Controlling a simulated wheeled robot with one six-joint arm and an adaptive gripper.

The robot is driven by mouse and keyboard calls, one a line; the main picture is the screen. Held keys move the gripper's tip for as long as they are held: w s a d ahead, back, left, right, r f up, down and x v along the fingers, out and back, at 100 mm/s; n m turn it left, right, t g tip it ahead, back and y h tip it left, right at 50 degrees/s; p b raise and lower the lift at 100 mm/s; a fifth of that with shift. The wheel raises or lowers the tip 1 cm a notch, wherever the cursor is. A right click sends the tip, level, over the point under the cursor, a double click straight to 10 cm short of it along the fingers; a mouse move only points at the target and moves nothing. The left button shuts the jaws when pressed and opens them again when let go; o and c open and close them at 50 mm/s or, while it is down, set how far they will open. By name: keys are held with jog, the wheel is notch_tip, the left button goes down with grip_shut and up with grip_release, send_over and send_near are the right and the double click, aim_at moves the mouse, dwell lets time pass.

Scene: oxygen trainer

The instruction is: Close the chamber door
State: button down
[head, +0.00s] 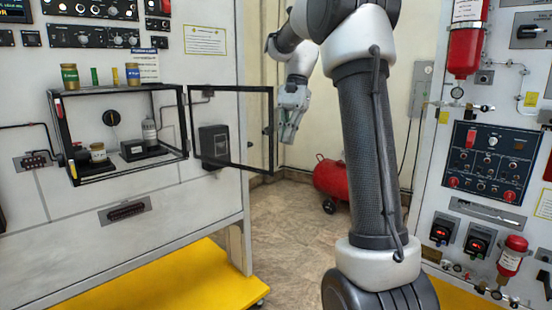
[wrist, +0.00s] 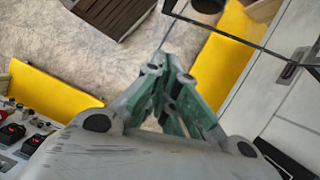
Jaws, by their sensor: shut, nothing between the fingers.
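The chamber (head: 184,125) is a black-framed clear box on the left panel, with small jars and dark blocks inside. Its door (head: 272,115), a clear pane in a black frame, stands open, swung out to the right of the box. My gripper (head: 286,137) is just right of the door's free edge, pointing down; I cannot tell whether it touches. In the wrist view my gripper (wrist: 162,65) has its greenish fingers together and empty. A thin dark bar, which looks like the door frame (wrist: 240,41), runs right of the fingertips.
Several small jars (head: 70,77) stand on top of the chamber. A yellow platform (head: 165,275) lies below the left panel. A red tank (head: 331,180) is on the floor behind. A right panel (head: 440,130) carries gauges and switches. Open floor (head: 285,230) lies between the panels.

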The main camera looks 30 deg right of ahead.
jog(key=s+a+f, duration=0.3)
jog(key=a+f, duration=0.2)
jog(key=shift+a, duration=0.15)
jog(key=shift+s, duration=0.1)
dwell(0.3)
